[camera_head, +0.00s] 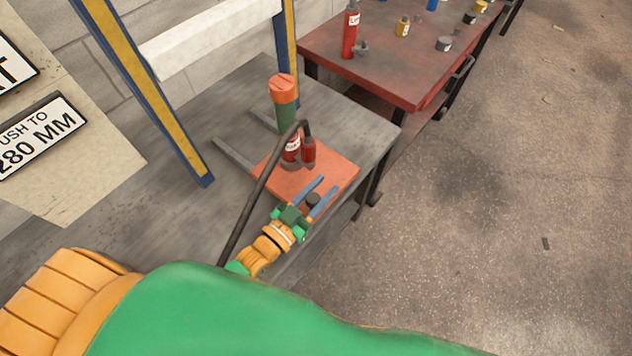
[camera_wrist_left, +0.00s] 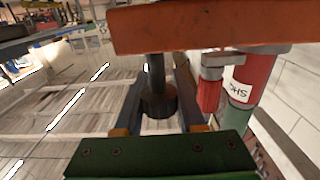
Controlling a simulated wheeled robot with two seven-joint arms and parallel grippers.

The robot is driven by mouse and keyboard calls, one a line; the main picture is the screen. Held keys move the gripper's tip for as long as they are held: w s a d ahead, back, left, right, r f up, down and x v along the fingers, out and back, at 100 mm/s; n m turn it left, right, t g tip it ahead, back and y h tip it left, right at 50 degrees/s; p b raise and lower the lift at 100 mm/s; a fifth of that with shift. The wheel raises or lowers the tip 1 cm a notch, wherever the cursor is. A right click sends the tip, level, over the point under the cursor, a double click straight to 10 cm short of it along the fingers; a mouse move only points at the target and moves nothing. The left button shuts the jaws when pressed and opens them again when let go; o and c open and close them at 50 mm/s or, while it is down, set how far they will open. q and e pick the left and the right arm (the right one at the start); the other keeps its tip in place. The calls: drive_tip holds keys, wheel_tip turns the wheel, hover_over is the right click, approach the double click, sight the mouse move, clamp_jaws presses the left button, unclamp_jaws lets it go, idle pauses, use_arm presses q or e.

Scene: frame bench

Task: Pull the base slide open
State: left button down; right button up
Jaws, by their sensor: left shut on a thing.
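The base slide is an orange plate (camera_head: 335,175) lying on the grey bench, with rails behind it; its edge also fills the top of the left wrist view (camera_wrist_left: 200,27). A dark round knob (camera_head: 312,200) stands at its near edge, and it shows in the left wrist view (camera_wrist_left: 158,104) on a dark stem. My left gripper (camera_head: 328,183) has its two blue fingers on either side of the knob and is shut on it. A red bottle-like unit (camera_head: 291,150) and a green cylinder with an orange cap (camera_head: 283,88) stand at the plate's far side.
A black hose (camera_head: 262,182) arches from the red unit down past my left arm. A blue and yellow post (camera_head: 150,95) rises at the left. A red table (camera_head: 400,75) with bottles and jars stands behind. Open floor (camera_head: 480,230) lies to the right.

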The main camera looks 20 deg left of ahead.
sight(309, 205)
idle(0.3)
use_arm(q)
drive_tip(key=c, duration=0.5)
unclamp_jaws()
drive_tip(key=v, duration=0.7)
drive_tip(key=shift+s, duration=0.15)
